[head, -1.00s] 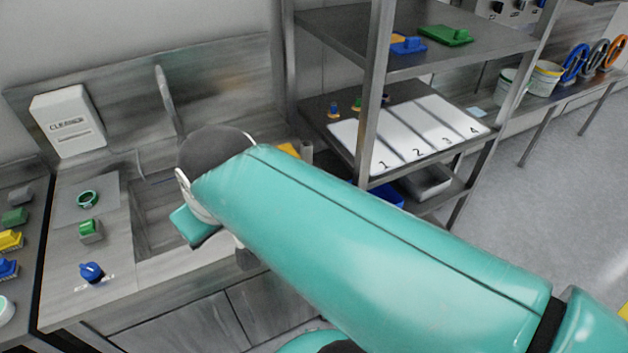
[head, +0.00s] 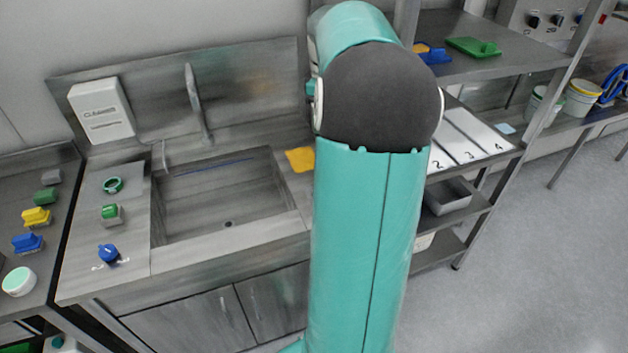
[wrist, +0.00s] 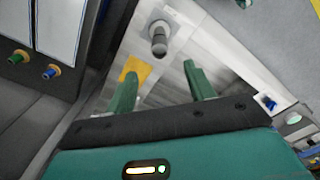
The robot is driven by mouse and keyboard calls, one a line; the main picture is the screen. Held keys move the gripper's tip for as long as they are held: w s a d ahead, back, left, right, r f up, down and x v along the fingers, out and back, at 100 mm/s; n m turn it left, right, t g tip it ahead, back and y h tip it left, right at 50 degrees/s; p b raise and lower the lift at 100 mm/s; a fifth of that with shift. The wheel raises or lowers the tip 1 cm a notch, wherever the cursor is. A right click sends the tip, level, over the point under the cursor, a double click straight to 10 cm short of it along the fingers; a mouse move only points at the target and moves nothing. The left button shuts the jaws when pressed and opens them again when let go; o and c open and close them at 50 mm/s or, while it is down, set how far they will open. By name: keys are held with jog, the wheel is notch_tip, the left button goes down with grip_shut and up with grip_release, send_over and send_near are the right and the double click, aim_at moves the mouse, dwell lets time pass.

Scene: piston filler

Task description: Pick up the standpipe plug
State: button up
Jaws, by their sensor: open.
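The standpipe plug appears to be the grey cylinder (wrist: 158,40) on the pale steel top in the wrist view, beyond my fingertips and near the yellow cloth (wrist: 134,70). In the head view my arm seems to hide it. My gripper (wrist: 161,72) is open, with its two green fingers apart and nothing between them. The plug lies ahead of the gap between the fingers and apart from them. My gripper does not show in the head view.
The sink basin (head: 222,200) and tap (head: 197,105) are left of my arm. A blue knob-like part (head: 108,253) and green parts sit on the left counter. The steel shelf (head: 500,62) with numbered white panels stands at right. Open floor lies at the right.

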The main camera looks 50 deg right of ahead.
notch_tip(320, 180, down, 7)
jog(key=shift+s+f, duration=0.1)
jog(key=shift+f, duration=0.05)
notch_tip(320, 180, down, 6)
jog(key=shift+w, duration=0.25)
grip_shut()
